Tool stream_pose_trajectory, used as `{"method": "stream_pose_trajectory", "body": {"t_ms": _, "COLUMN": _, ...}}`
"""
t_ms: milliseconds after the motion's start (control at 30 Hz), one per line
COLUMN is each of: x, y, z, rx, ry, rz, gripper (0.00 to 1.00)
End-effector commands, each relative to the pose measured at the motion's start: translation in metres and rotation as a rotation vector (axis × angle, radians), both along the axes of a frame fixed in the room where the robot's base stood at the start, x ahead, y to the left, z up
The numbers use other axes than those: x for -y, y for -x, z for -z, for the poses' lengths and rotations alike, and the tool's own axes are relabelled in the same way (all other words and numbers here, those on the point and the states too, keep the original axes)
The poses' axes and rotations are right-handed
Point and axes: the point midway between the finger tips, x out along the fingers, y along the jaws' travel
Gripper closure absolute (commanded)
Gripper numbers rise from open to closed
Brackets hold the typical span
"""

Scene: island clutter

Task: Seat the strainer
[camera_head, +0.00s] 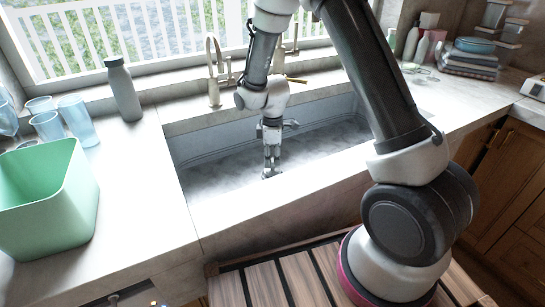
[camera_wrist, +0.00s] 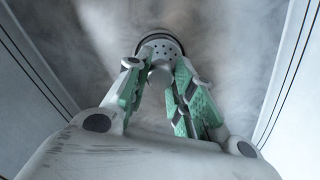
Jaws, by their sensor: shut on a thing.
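The strainer (camera_wrist: 161,46) is a round, light grey disc with small holes, in the upper middle of the wrist view. My gripper (camera_wrist: 163,72) points down into the sink (camera_head: 335,138) and is shut on the strainer's middle, between green-padded fingers. A dark ring lies close around the strainer's far rim, at the drain. I cannot tell whether the strainer sits flush in it or slightly above. In the head view my gripper (camera_head: 271,158) is low in the basin, near its floor, and the strainer is too small there to make out well.
A gold tap (camera_head: 212,72) stands behind the sink. A grey bottle (camera_head: 123,92), clear blue cups (camera_head: 78,120) and a green bin (camera_head: 48,195) stand on the left counter. Folded cloths (camera_head: 468,62) and bottles are at the right. The sink walls enclose my gripper.

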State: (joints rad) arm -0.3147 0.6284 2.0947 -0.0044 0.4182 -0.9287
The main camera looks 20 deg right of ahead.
Motion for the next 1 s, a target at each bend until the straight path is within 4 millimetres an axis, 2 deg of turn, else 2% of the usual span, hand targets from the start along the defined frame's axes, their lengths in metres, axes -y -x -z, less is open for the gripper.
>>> {"method": "stream_pose_trajectory", "body": {"t_ms": 567, "x": 0.000, "y": 0.000, "z": 0.015, "rx": 0.000, "ry": 0.000, "rz": 0.000, "gripper": 1.00}}
{"method": "stream_pose_trajectory", "body": {"t_ms": 600, "x": 0.000, "y": 0.000, "z": 0.014, "rx": 0.000, "ry": 0.000, "rz": 0.000, "gripper": 0.71}}
{"method": "stream_pose_trajectory", "body": {"t_ms": 700, "x": 0.000, "y": 0.000, "z": 0.014, "rx": 0.001, "ry": 0.000, "rz": 0.000, "gripper": 0.53}}
{"method": "stream_pose_trajectory", "body": {"t_ms": 1000, "x": 0.000, "y": 0.000, "z": 0.014, "rx": 0.001, "ry": -0.001, "rz": 0.000, "gripper": 0.51}}
